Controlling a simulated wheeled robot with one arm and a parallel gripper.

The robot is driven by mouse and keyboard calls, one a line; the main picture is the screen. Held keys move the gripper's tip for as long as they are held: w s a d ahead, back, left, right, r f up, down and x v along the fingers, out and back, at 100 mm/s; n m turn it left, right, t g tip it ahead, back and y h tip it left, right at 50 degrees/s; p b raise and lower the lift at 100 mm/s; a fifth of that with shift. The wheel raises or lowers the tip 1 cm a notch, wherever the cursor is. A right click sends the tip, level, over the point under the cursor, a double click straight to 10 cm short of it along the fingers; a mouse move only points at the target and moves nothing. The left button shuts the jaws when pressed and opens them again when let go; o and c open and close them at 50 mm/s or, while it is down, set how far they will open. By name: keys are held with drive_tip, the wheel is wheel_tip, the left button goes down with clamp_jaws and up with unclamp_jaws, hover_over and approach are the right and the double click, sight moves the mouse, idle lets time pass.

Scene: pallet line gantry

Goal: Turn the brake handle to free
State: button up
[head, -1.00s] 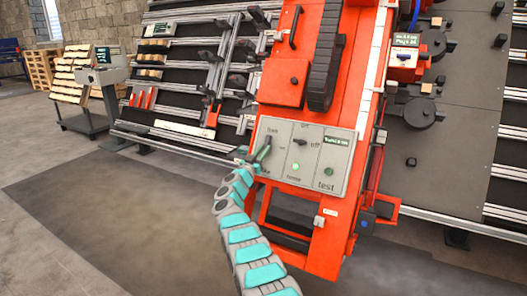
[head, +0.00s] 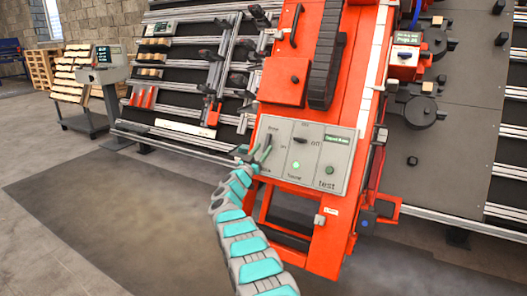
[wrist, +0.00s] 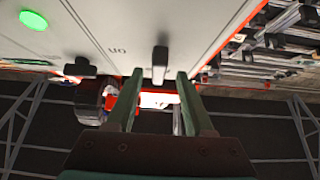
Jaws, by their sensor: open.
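The brake handle (wrist: 160,62) is a small dark grey lever on the light grey control panel (head: 315,178). In the wrist view it stands out from the panel, just beyond and between my two finger tips. My gripper (wrist: 160,77) is open, with a finger to each side and visible gaps to the handle. I cannot tell the handle's exact setting.
The panel also carries an on/off switch (head: 300,140), a lit green button (head: 296,166) and a test button (head: 330,161). It sits on an orange gantry carriage (head: 335,225). A pedestal console (head: 103,75) stands back left. The floor at left is clear.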

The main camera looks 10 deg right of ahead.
drive_tip(key=b+v, duration=0.1)
drive_tip(key=v, duration=0.5)
drive_tip(key=shift+s+f, duration=0.15)
drive_tip(key=shift+s, duration=0.05)
drive_tip(key=shift+a, duration=0.1)
idle(0.3)
